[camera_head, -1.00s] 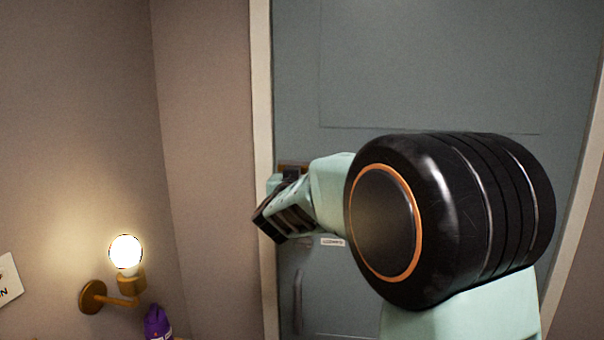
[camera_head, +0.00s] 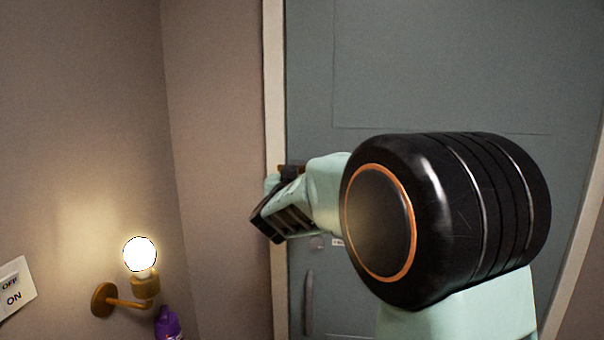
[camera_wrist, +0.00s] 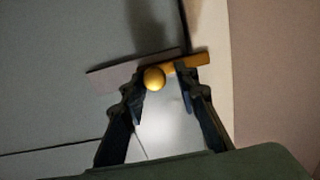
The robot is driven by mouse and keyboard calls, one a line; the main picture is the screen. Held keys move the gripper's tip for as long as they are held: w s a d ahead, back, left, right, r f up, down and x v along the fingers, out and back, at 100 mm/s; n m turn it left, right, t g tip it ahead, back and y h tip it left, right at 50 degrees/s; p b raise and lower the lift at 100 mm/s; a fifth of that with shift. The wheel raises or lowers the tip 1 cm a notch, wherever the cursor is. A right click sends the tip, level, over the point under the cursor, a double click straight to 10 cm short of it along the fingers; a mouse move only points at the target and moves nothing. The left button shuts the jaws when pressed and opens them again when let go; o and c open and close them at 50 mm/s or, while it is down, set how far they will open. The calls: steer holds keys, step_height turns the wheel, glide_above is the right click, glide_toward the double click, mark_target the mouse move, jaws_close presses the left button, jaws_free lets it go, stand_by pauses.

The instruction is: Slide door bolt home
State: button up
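The door bolt has a round brass knob (camera_wrist: 154,78) and a brass bar (camera_wrist: 193,61) that reaches right from the grey plate on the door across the pale frame in the wrist view. My gripper (camera_wrist: 160,80) is open, with one dark finger on each side of the knob. The knob is nearer the left finger, and a gap shows towards the right finger. Whether a finger touches it I cannot tell. In the head view a bit of brass (camera_head: 290,167) shows at the door's left edge beside my gripper. My arm hides much of the bolt there.
The grey-blue door (camera_head: 430,70) fills the back, with a pale frame (camera_head: 275,100) on its left. A vertical handle (camera_head: 309,300) is below my gripper. A lit wall lamp (camera_head: 140,255), an OFF/ON plate (camera_head: 13,288) and a purple bottle (camera_head: 168,324) are at left.

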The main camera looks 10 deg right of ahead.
steer(key=shift+o, duration=0.6)
steer(key=v, duration=1.2)
